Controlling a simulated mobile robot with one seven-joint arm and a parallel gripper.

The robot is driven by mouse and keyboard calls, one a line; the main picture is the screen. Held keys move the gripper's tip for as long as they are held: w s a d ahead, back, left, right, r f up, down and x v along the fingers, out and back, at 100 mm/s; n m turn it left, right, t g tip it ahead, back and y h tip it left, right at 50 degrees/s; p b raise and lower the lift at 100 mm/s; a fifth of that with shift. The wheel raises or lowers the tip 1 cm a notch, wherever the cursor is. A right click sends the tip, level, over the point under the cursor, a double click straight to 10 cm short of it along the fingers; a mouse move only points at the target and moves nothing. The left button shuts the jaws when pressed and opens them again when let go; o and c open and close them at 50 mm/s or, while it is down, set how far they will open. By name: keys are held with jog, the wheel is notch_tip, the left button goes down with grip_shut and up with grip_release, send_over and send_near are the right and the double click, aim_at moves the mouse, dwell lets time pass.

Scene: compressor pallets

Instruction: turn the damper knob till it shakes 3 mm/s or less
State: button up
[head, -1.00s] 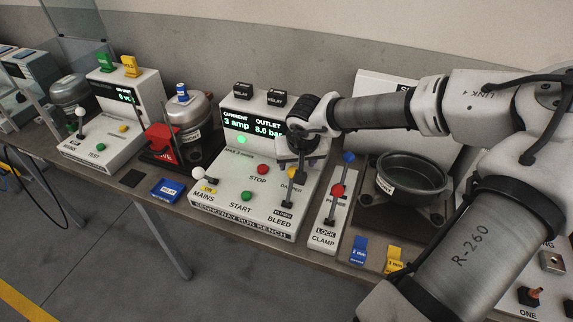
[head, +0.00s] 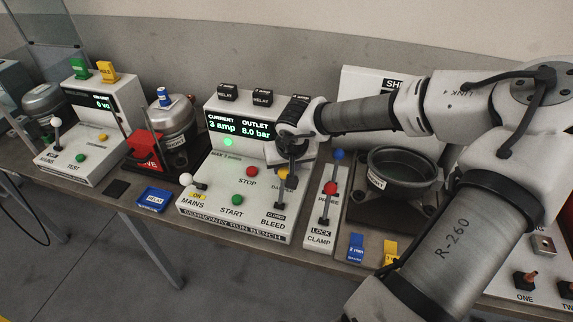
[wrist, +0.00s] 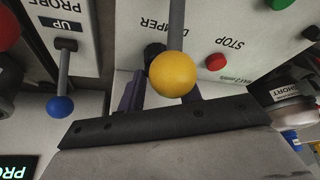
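The Sennoway run bench (head: 250,222) stands mid-table. Its screen (head: 238,129) reads CURRENT 3 amp and OUTLET 8.0 bar, with a lit green lamp (head: 228,142) and a MAX 3 mm/s label below. No vibration figure is legible. My gripper (head: 290,170) points down at the damper area, covering part of its label. In the wrist view a black damper knob (wrist: 153,50) shows by the DAMPER label, close to my gripper's fingers (wrist: 162,92). The bleed lever's yellow ball (wrist: 171,74) hides much of the knob and the finger gap, so contact is unclear.
The red stop button (head: 251,171), green start button (head: 237,199) and white-balled mains lever (head: 187,179) are left of my gripper. The clamp panel (head: 322,215), with blue and red balls, is just right. A round pot (head: 402,171) stands beyond it.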

jog(key=shift+c, duration=1)
jog(key=shift+f+m+b, duration=0.15)
jog(key=shift+m+b, duration=0.15)
jog(key=shift+b, duration=0.35)
jog(key=m+h+b, duration=0.1)
jog(key=b, duration=0.1)
jog(key=shift+a+f+m+b, duration=0.1)
jog(key=shift+m+b, duration=0.3)
jog(key=m+h+b, duration=0.1)
jog(key=m+b, duration=0.2)
jog(key=shift+w+a, duration=0.1)
jog(key=shift+a, duration=0.05)
jog(key=shift+r+m+h+b, duration=0.25)
jog(key=shift+m+h+b, duration=0.25)
jog(key=shift+m+b, duration=0.5)
